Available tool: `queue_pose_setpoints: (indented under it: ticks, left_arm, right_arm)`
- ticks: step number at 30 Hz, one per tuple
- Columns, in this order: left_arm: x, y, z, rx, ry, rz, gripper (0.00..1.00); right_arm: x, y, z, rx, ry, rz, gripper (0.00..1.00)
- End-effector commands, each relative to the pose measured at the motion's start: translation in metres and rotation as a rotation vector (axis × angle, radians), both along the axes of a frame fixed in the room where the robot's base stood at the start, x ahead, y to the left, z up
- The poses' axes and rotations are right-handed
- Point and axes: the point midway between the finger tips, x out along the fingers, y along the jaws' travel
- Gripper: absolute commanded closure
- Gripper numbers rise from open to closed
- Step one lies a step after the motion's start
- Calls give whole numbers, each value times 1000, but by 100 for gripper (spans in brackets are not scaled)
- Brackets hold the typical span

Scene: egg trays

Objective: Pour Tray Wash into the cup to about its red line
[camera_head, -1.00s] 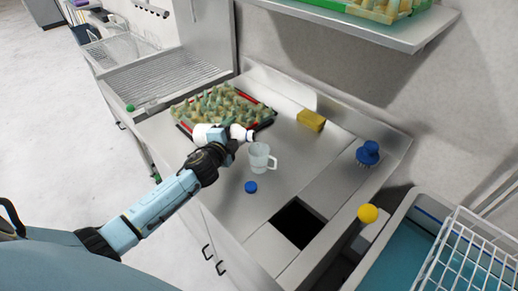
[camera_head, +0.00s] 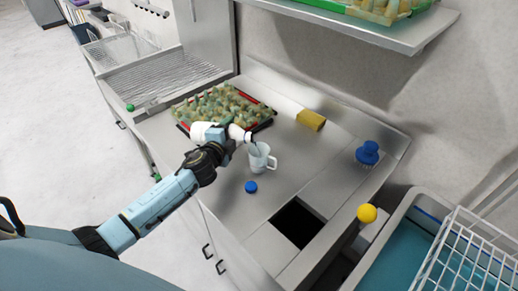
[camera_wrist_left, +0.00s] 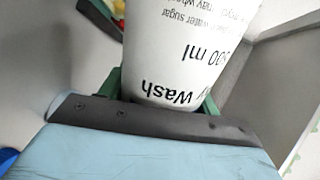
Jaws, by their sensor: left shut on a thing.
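The white Tray Wash bottle (camera_head: 199,131) lies tilted nearly on its side, its mouth pointing right above the cup. My left gripper (camera_head: 224,141) is shut around it. In the left wrist view the bottle (camera_wrist_left: 185,50) shows its upside-down label with "Wash" and "ml" between the green fingers (camera_wrist_left: 160,98). The clear cup (camera_head: 261,162) stands upright on the steel counter, handle to the right. A thin pale streak shows between the bottle mouth and the cup. The cup's red line and liquid level are too small to make out. My right gripper is out of view.
A blue cap (camera_head: 251,187) lies on the counter in front of the cup. An egg tray (camera_head: 262,127) with a red-and-black rim stands behind the bottle. A yellow sponge (camera_head: 311,120), a blue brush (camera_head: 368,153) and a dark square opening (camera_head: 299,223) are to the right.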

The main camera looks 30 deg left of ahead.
Motion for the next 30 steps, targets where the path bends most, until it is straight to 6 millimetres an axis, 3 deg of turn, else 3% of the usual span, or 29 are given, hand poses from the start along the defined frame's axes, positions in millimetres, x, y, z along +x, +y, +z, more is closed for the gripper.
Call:
queue_pose_setpoints:
  ticks: [30]
  left_arm:
    - [0, 2, 4, 31, 3, 0, 76]
  right_arm:
    - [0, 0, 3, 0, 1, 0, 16]
